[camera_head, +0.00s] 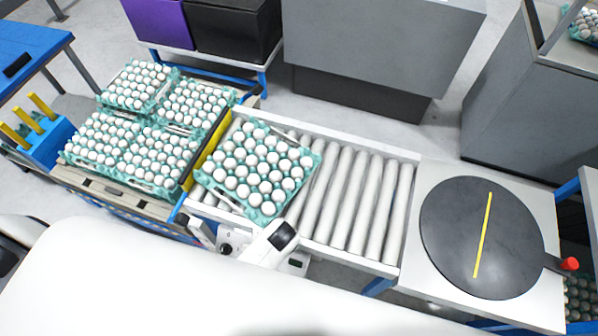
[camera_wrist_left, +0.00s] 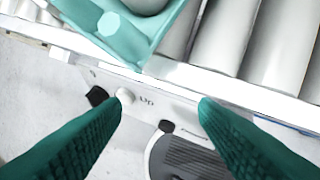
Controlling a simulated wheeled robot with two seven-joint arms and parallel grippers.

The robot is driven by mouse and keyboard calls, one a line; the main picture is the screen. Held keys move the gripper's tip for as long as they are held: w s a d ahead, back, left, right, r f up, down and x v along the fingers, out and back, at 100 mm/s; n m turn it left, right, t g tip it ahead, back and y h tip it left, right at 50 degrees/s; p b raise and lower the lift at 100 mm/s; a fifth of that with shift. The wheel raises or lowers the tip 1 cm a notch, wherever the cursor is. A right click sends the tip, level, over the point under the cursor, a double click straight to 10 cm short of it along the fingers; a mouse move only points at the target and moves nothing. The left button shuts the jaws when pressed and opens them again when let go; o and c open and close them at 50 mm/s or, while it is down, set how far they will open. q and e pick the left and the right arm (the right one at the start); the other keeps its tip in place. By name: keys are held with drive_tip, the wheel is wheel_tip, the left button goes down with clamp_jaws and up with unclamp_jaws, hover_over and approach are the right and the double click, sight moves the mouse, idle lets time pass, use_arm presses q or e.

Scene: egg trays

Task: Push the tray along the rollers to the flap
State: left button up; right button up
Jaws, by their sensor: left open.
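A teal tray (camera_head: 222,199) full of white eggs sits turned at an angle on the left part of the grey rollers (camera_head: 345,195). Its left corner is close to a yellow strip (camera_head: 208,150) at the rollers' left end; I cannot tell whether this strip is the flap. In the left wrist view, the tray's corner (camera_wrist_left: 112,28) shows at the top. My left gripper (camera_wrist_left: 158,101) is open and empty, with its green fingertips apart in front of the rollers' white front rail (camera_wrist_left: 235,92). The tray is beyond the fingertips. My right gripper is not in view.
Several egg trays (camera_head: 118,106) stand on a cart left of the yellow strip. A black round plate (camera_head: 455,225) with a yellow line and a red-tipped handle lies right of the rollers. The rollers right of the tray are bare.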

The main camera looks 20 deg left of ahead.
use_arm(q)
drive_tip(key=w+d+r+n+t+y+p, duration=0.1)
drive_tip(key=w+r+n, duration=0.15)
drive_tip(key=r, duration=0.25)
drive_tip(key=w+d+r+n+y+p, duration=0.1)
drive_tip(key=w+r+n+y, duration=0.15)
drive_tip(key=r, duration=0.35)
wheel_tip(320, 180, up, 3)
drive_tip(key=n+t+y, duration=0.2)
drive_tip(key=n+y, duration=0.1)
drive_tip(key=n, duration=0.1)
hover_over(290, 202)
drive_tip(key=s+d, duration=0.2)
drive_tip(key=d, duration=0.2)
drive_tip(key=shift+h, duration=0.35)
drive_tip(key=f+b, duration=0.8)
drive_tip(key=f, duration=0.1)
drive_tip(key=a+f+b, duration=0.1)
drive_tip(key=f+b, duration=0.3)
drive_tip(key=shift+w+f, duration=0.2)
drive_tip(key=shift+f, duration=0.2)
drive_tip(key=shift+f+b, duration=0.4)
drive_tip(key=shift+b, duration=0.05)
drive_tip(key=shift+a, duration=0.1)
